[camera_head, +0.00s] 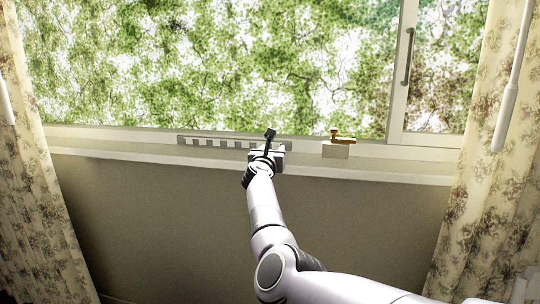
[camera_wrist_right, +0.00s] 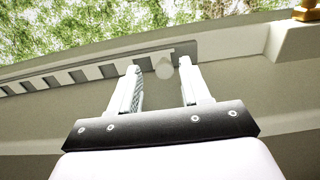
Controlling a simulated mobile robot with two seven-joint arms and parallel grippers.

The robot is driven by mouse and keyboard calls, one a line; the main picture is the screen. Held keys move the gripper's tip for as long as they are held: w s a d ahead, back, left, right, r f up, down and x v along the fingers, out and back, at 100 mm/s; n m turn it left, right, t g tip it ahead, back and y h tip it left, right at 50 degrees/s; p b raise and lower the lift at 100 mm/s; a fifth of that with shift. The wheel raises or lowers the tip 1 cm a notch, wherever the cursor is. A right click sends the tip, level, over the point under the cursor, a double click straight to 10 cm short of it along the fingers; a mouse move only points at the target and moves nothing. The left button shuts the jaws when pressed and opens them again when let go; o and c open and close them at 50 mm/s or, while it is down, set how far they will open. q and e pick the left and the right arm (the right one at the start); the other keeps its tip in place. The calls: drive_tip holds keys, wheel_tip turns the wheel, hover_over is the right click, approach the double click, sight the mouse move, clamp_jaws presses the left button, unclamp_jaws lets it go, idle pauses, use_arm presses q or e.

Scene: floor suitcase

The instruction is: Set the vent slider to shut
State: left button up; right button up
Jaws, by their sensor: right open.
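The vent (camera_head: 212,141) is a grey strip with several light slots, set along the bottom of the window frame. It also shows in the right wrist view (camera_wrist_right: 90,74), running from the left edge to a plain grey right end. A small pale round knob (camera_wrist_right: 164,69) stands near that right end, just right of the last slot. My right gripper (camera_head: 272,147) is at the vent's right end. In the wrist view its open fingers (camera_wrist_right: 160,68) appear one on each side of the knob; contact cannot be told. In the head view the gripper hides the knob.
A brass latch (camera_head: 341,138) sits on a pale block right of the vent; its edge shows in the wrist view. The sill (camera_head: 400,174) runs below. Patterned curtains hang at left (camera_head: 35,190) and right (camera_head: 470,200). A grey handle (camera_head: 407,57) is on the right window frame.

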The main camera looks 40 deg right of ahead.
use_arm(q)
drive_tip(key=s+a+r+p, duration=0.1)
drive_tip(key=p, duration=0.2)
drive_tip(key=shift+a, duration=0.15)
use_arm(e)
drive_tip(key=v, duration=0.7)
drive_tip(key=shift+w, duration=0.1)
use_arm(q)
drive_tip(key=shift+a, duration=0.1)
